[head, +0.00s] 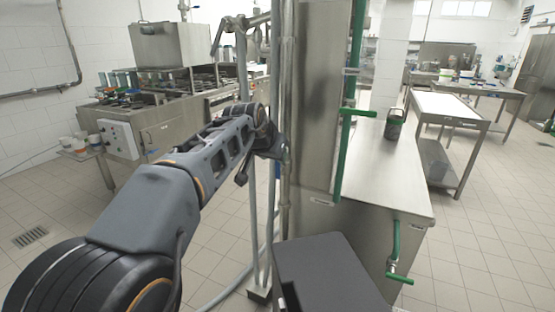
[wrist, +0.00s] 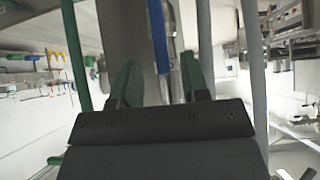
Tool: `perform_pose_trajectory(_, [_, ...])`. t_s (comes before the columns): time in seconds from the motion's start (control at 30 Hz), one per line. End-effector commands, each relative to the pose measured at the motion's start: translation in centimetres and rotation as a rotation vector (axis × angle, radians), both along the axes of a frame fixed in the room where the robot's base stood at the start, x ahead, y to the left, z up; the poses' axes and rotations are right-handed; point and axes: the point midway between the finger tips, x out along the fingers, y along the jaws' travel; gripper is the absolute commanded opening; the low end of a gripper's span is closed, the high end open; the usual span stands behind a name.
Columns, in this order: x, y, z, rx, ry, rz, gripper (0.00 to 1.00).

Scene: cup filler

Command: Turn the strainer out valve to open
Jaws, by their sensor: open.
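My gripper (wrist: 158,78) is open in the wrist view, with two dark fingers that have green inner faces. A blue bar (wrist: 159,38), which may be a valve lever, shows between and beyond the fingertips, in front of a grey post or pipe. No contact with it is clear. In the head view my arm reaches to the upright grey pipes (head: 286,120), and the fingers are hidden there. A small blue piece (head: 277,168) shows just below my wrist. I cannot tell which fitting is the strainer out valve.
A steel cabinet (head: 385,185) with a dark canister (head: 395,124) on top stands right of the pipes. Green valve handles (head: 358,112) and (head: 400,277) stick out from its green pipes. A steel machine (head: 150,130) stands at the left.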

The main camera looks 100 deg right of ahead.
Motion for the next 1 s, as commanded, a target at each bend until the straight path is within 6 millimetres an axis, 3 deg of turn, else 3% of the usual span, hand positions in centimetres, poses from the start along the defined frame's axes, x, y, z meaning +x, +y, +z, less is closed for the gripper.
perform_pose_trajectory(0.2, [1.9, 2.6, 3.3, -0.003, 0.001, 0.001, 0.41])
perform_pose_trajectory(0.43, [3.2, 4.4, 5.5, 0.0, -0.001, -0.001, 0.41])
perform_pose_trajectory(1.0, [3.7, 5.2, 6.4, 0.001, -0.002, -0.001, 0.41])
